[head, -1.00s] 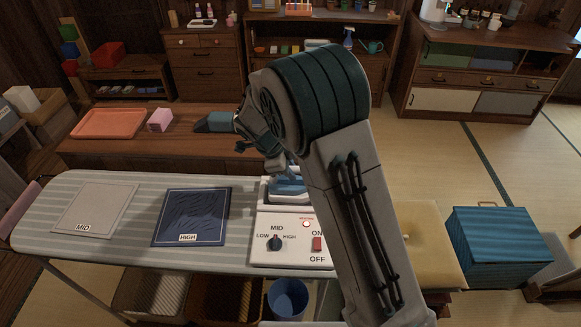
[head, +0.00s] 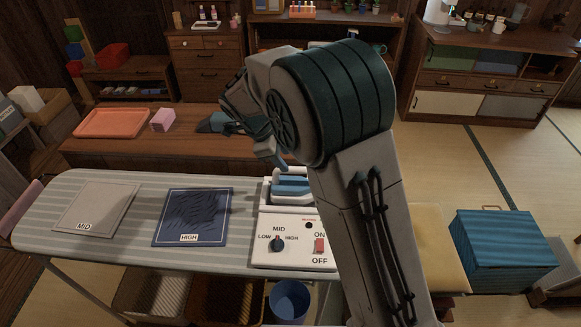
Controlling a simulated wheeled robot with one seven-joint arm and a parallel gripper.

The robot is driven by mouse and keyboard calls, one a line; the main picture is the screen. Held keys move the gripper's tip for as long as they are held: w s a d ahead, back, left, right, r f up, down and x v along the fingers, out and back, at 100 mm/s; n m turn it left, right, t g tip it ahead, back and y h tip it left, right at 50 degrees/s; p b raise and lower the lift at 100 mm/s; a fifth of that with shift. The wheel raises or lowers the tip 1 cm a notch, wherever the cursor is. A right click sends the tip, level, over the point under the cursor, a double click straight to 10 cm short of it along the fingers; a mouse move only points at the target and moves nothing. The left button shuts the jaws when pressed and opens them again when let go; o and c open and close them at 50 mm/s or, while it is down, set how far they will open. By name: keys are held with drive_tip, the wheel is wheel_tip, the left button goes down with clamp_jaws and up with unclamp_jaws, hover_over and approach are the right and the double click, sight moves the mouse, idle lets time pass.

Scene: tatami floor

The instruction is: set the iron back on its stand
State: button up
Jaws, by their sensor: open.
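The blue iron (head: 291,187) is at the right end of the ironing board, within the white stand (head: 265,203) behind the control panel. It looks level, but my arm hides its right side, so how it is seated cannot be fully seen. My gripper (head: 267,153) is open, above and slightly left of the iron, apart from it. The panel (head: 262,257) has a dial (head: 277,244), a red ON/OFF switch (head: 319,245) and a dark indicator lamp (head: 308,225).
A pale MID cloth (head: 97,205) and a dark blue, wrinkled HIGH cloth (head: 194,214) lie on the striped ironing board (head: 50,235). Behind is a low table (head: 90,153) with an orange tray (head: 110,123) and a pink block (head: 163,120). A blue bin (head: 289,300) stands below.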

drive_tip(key=w+v, duration=0.1)
drive_tip(key=v, duration=0.4)
drive_tip(key=s+d+r+n+y, duration=0.1)
drive_tip(key=s+d+r+n, duration=0.1)
drive_tip(key=s+d+n, duration=0.3)
drive_tip(key=s+d+r+n+y, duration=0.25)
drive_tip(key=s+d, duration=0.25)
drive_tip(key=d, duration=0.3)
drive_tip(key=s+d+n, duration=0.3)
drive_tip(key=s+n, duration=0.2)
drive_tip(key=s, duration=0.2)
drive_tip(key=s+d+f+n+t+y, duration=0.1)
drive_tip(key=s+d+n, duration=0.3)
drive_tip(key=s+n, duration=0.2)
drive_tip(key=shift+s+d+f, duration=0.2)
drive_tip(key=shift+s+d, duration=0.05)
drive_tip(key=shift+s, duration=0.75)
